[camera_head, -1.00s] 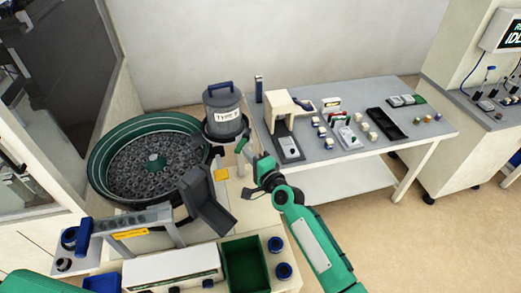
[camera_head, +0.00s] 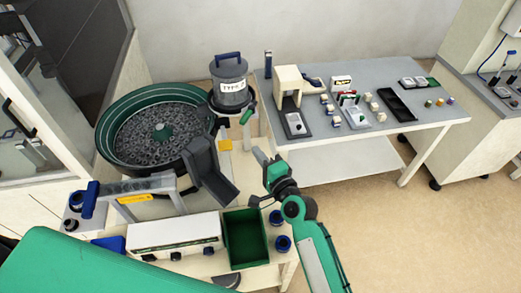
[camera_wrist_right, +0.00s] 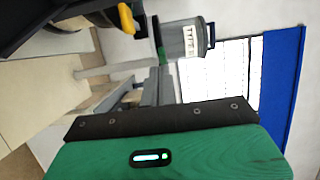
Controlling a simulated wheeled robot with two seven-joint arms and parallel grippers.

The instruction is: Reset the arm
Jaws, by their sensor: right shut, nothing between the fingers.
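My right arm (camera_head: 312,245) comes in from the bottom right of the head view and bends up towards the feeder stand. In the right wrist view a green housing with a lit strip (camera_wrist_right: 151,157) fills the bottom. My left gripper is not in view.
The bowl feeder (camera_head: 160,135) stands left, with a grey lidded hopper (camera_head: 230,85) behind it. A grey worktable (camera_head: 355,75) with small parts and trays is at the back right. Blue round parts (camera_head: 280,243) lie beside the green bin. Floor at right is clear.

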